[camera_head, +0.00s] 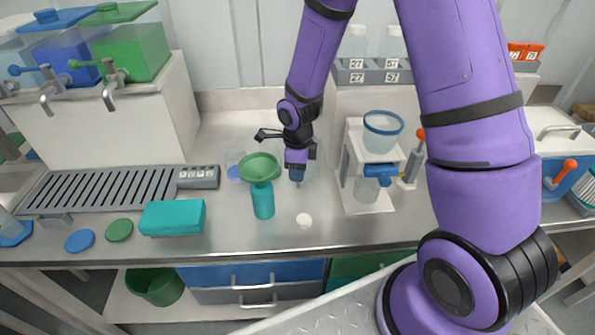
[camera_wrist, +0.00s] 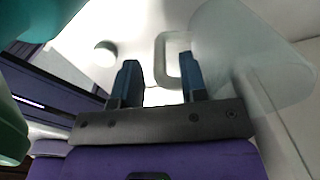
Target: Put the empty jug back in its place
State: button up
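A clear, pale jug (camera_wrist: 245,60) fills the right of the wrist view, with its loop handle (camera_wrist: 162,62) facing my gripper. In the head view the jug (camera_head: 313,166) shows only faintly, beside and partly behind my gripper (camera_head: 297,180). In the wrist view the fingers of my gripper (camera_wrist: 160,82) are spread apart. The handle's loop lies around the right fingertip and partly in the gap; I cannot tell whether they touch. The jug looks empty. Which spot is its place is not clear.
A teal bottle with a green funnel (camera_head: 260,168) stands close left of my gripper. A white round cap (camera_head: 304,220) lies in front. A white stand with a blue-rimmed vessel (camera_head: 381,135) is close on the right. The front counter edge is mostly clear.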

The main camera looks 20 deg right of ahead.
notch_tip(320, 180, up, 11)
dwell(0.4)
jog(key=s+d+r+n+t, duration=0.1)
jog(key=s+d+r+n, duration=0.1)
jog(key=s+r+n, duration=0.5)
jog(key=s+d+r+n+t, duration=0.25)
jog(key=r+n, duration=0.25)
jog(key=r, duration=0.5)
jog(key=s+d+r+n, duration=0.1)
jog(key=s+r+n, duration=0.2)
jog(key=s+n, duration=0.3)
jog(key=s+d+r+n+t, duration=0.1)
jog(key=s+r+n, duration=0.3)
jog(key=s+n, duration=0.2)
jog(key=shift+s+d, duration=0.2)
jog(key=shift+s, duration=0.8)
